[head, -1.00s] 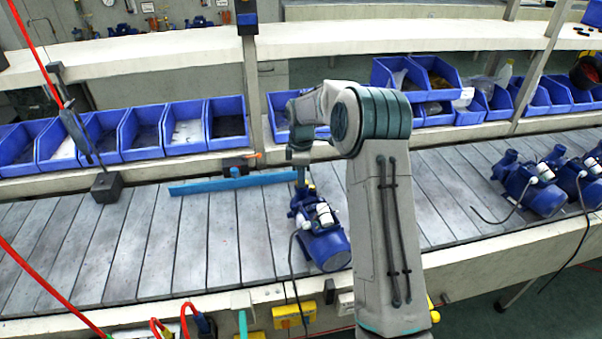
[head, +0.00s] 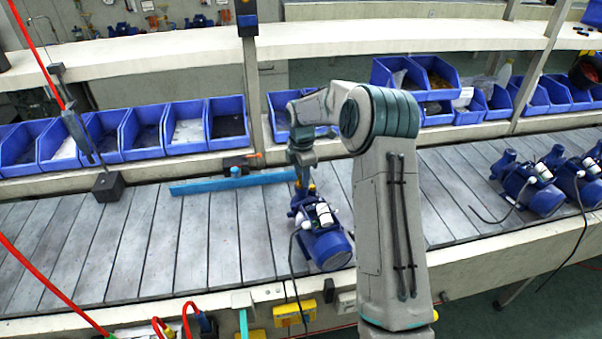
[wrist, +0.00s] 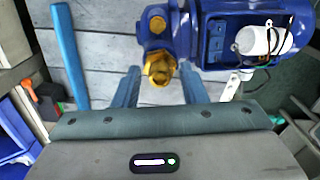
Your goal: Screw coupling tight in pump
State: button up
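The blue pump (head: 322,234) lies on the slatted conveyor, with a white cylinder and an open box on its side. In the wrist view its blue body (wrist: 183,38) fills the top right. A brass coupling (wrist: 160,62) sits at the pump's end, in front of another brass part (wrist: 156,24); whether it is fully seated cannot be told. My gripper (wrist: 159,75) is open, its two blue-grey fingers on either side of the coupling in the picture, with visible gaps. In the head view my gripper (head: 302,184) points down at the pump's brass end; contact cannot be made out.
Blue bins (head: 140,140) line the back. More blue pumps (head: 530,188) stand at the right. The conveyor (head: 150,240) is clear on the left.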

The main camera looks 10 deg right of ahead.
jog(key=n+p, duration=0.1)
jog(key=n, duration=0.2)
jog(key=shift+n, duration=0.3)
jog(key=shift+r+n+p, duration=0.1)
jog(key=shift+n+p, duration=0.45)
jog(key=shift+n, duration=1.15)
jog(key=shift+p, duration=0.3)
grip_shut()
jog(key=shift+m+b, duration=0.4)
jog(key=shift+m, duration=1.4)
